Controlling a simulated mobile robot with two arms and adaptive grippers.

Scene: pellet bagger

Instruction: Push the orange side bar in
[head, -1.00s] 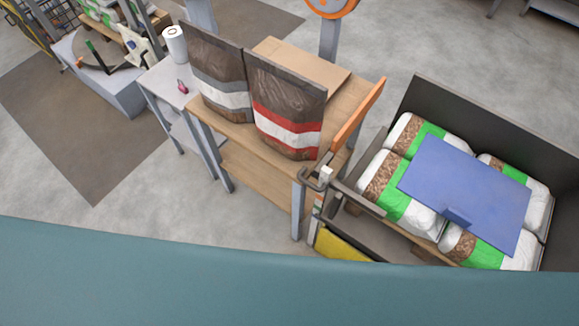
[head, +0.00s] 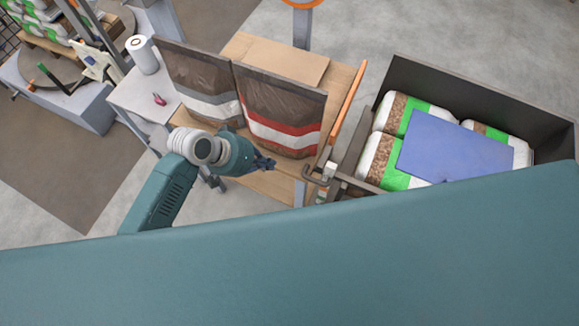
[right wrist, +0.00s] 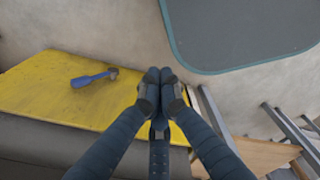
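The orange side bar (head: 347,103) runs along the right edge of the wooden table, beside the dark bin, and slants up to the right in the head view. My left gripper (head: 268,164) is left of the bar's lower end, in front of the bag with the red band, apart from the bar. It is small and dark there, so its opening cannot be made out. My right gripper (right wrist: 160,76) shows only in the right wrist view, its fingertips together with nothing seen between them. The bar cannot be made out in that view.
Two brown bags, one grey-banded (head: 200,85) and one red-banded (head: 280,112), stand on the wooden table (head: 240,45). The dark bin (head: 480,90) holds white-green bags under a blue sheet (head: 455,147). In the right wrist view a blue-handled thing (right wrist: 90,79) lies on a yellow surface (right wrist: 50,90).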

